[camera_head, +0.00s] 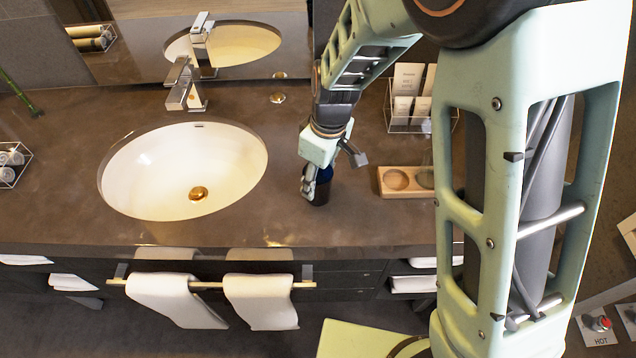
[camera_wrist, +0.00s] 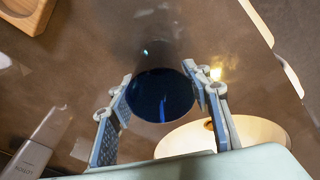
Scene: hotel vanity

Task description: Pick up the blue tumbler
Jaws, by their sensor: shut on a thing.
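The blue tumbler (camera_head: 320,190) is a dark, glossy blue cup near the front of the counter, right of the sink. My gripper (camera_head: 309,182) reaches down over it from above and is shut on it. In the wrist view the tumbler (camera_wrist: 162,97) sits between the two padded fingers of my gripper (camera_wrist: 160,98), one at each side. My gripper and arm hide part of the tumbler in the head view. I cannot tell whether its base touches the counter.
A white sink (camera_head: 150,170) with a chrome faucet (camera_head: 184,85) is at the left. A wooden holder (camera_head: 405,193) with round recesses lies close on the right. A wire rack (camera_head: 408,125) with cards stands behind it. Towels (camera_head: 262,300) hang below the counter's front edge.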

